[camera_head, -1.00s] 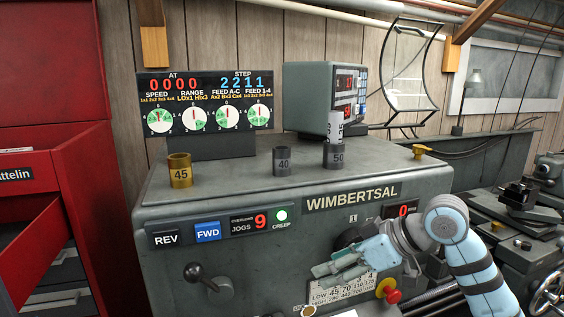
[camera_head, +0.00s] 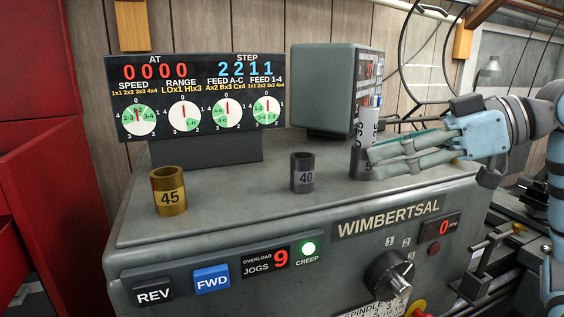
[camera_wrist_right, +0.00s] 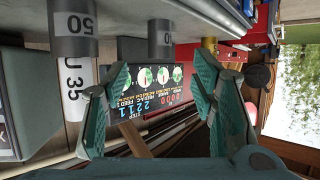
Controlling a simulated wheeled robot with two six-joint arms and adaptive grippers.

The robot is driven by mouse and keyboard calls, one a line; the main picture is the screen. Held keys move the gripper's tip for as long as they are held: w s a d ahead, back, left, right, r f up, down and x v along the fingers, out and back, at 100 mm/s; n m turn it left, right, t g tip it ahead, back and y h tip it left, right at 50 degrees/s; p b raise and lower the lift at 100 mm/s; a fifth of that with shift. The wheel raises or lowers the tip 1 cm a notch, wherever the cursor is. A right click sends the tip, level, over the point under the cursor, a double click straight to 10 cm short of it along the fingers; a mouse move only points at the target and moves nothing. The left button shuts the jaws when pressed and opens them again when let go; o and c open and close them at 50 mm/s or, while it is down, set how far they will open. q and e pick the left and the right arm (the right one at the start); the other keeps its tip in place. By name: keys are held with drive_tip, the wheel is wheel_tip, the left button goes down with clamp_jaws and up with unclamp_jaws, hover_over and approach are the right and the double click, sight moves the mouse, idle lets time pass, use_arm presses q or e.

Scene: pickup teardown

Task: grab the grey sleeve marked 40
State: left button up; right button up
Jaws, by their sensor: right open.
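The grey sleeve marked 40 (camera_head: 302,173) stands upright on the top of the grey machine, in the middle of the head view. In the wrist view, which is upside down, a dark grey cylinder that looks like it shows at the top (camera_wrist_right: 158,28), beyond the fingertips. My right gripper (camera_head: 373,163) is open and empty. It reaches in from the right with its fingers pointing left, to the right of the 40 sleeve and apart from it. In the head view it partly covers the sleeve marked 50 (camera_head: 357,160). My left gripper is not in view.
A brass sleeve marked 45 (camera_head: 168,191) stands further left. A white cylinder (camera_head: 368,122) rises at the 50 sleeve. Behind are the display panel (camera_head: 197,97) and a grey box (camera_head: 325,90). The machine top (camera_head: 235,205) between the 45 and 40 sleeves is clear.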

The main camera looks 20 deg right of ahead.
sight(303, 170)
drive_tip(key=shift+w+a+f, duration=0.15)
drive_tip(key=shift+w+a, duration=0.1)
drive_tip(key=shift+w, duration=0.25)
drive_tip(key=shift+w+a+f, duration=0.15)
drive_tip(key=shift+w+a, duration=0.1)
drive_tip(key=shift+w, duration=0.25)
drive_tip(key=w+a, duration=0.1)
drive_tip(key=w+a+f, duration=0.1)
drive_tip(key=a, duration=0.1)
drive_tip(key=w+a+f+p, duration=0.1)
drive_tip(key=a, duration=0.1)
drive_tip(key=shift+w+a, duration=0.1)
drive_tip(key=shift+a, duration=0.05)
drive_tip(key=x, duration=0.2)
drive_tip(key=p+x, duration=0.1)
drive_tip(key=x, duration=0.2)
drive_tip(key=shift+w+f, duration=0.1)
drive_tip(key=shift+w, duration=0.4)
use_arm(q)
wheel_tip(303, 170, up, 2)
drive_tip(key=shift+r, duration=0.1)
use_arm(e)
drive_tip(key=shift+s, duration=0.15)
drive_tip(key=shift+c, duration=1.3)
clamp_jaws()
